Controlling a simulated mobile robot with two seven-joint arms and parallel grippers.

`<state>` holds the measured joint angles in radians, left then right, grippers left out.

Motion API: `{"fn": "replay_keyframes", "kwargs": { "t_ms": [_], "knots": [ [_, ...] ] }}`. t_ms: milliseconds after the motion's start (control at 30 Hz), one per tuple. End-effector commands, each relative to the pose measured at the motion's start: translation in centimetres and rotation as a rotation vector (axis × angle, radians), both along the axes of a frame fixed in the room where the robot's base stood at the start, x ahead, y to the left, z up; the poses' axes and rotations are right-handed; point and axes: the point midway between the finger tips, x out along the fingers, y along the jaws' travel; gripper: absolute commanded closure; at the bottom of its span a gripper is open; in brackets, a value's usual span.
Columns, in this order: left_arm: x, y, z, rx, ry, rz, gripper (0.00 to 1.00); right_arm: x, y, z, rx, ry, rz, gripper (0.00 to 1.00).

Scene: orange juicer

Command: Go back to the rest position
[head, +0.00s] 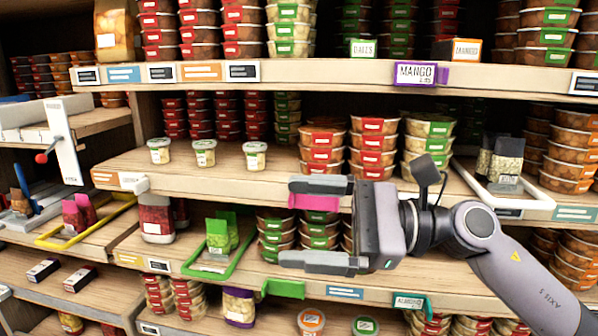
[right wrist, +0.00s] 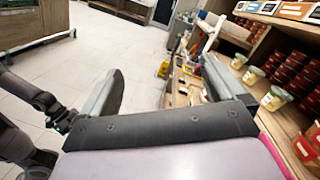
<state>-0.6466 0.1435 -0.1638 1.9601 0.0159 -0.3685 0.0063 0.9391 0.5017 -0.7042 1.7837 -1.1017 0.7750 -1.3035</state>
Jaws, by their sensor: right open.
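My right gripper (head: 318,226) reaches in from the right of the head view, in front of the shelves, with its fingers pointing left. Its two fingers are wide apart and nothing is between them; the space shows shelf goods behind. A pink patch shows along its upper finger. In the right wrist view the open fingers (right wrist: 160,95) frame the floor and the shelf side. My left gripper is not in the head view. A dark jointed arm part of mine shows at the left of the right wrist view.
Shelves (head: 330,78) hold stacked tubs (head: 372,148) close behind my right gripper. Small cups (head: 204,153) stand on the middle shelf. A green-rimmed tray (head: 222,255) and a yellow-rimmed tray (head: 85,225) lie lower left. Open tiled floor (right wrist: 130,50) shows in the right wrist view.

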Motion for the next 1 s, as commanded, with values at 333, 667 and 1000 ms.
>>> {"fn": "replay_keyframes", "kwargs": {
  "t_ms": [333,667,1000],
  "knots": [
    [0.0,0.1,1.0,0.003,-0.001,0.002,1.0,1.8,-2.7,-4.4,0.565,0.906,-0.022,0.03],
    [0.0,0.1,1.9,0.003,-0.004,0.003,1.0,3.3,-8.8,-15.1,1.152,1.74,-0.08,0.03],
    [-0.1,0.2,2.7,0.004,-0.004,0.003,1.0,-2.9,-15.4,-31.6,1.931,2.44,-0.191,0.03]
  ]
}}
